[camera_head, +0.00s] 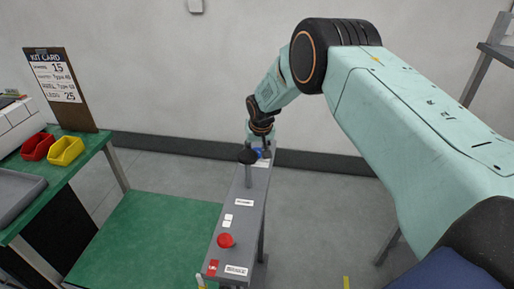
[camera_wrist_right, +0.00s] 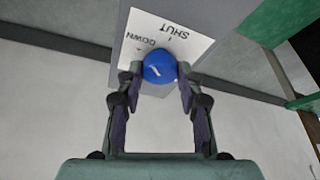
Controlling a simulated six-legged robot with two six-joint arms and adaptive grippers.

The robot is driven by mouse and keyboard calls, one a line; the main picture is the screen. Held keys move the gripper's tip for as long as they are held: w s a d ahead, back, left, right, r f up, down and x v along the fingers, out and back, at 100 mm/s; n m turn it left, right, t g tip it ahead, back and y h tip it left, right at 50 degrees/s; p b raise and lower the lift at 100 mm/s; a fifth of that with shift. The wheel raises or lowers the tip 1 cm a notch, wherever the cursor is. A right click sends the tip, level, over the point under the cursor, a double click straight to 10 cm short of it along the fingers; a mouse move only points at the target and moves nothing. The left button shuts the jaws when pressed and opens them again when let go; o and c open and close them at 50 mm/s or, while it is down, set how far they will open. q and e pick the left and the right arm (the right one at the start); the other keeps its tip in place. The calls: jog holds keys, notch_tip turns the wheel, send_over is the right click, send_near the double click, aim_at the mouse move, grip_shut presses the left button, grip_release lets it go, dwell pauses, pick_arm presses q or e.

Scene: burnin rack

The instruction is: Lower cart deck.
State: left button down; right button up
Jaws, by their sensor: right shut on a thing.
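My right gripper (camera_head: 262,150) reaches the far end of a narrow grey console (camera_head: 240,215). In the right wrist view my right gripper (camera_wrist_right: 160,80) is shut on a round blue knob (camera_wrist_right: 159,67), one finger on each side. In the head view the blue knob (camera_head: 258,153) is mostly hidden by the gripper and a black knob on a post (camera_head: 248,157). A green deck (camera_head: 150,235) lies low, left of the console. My left gripper is out of view.
The console top carries a red button (camera_head: 226,240) and small white labels. At left, a green-topped bench (camera_head: 88,150) holds a red bin (camera_head: 38,146), a yellow bin (camera_head: 66,151) and a kit card (camera_head: 56,80). Open floor (camera_head: 325,205) lies right of the console.

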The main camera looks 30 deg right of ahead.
jog(key=shift+w+r, duration=0.1)
jog(key=o, duration=1.2)
jog(key=shift+c, duration=0.2)
jog(key=v, duration=1.2)
jog(key=shift+s, duration=0.2)
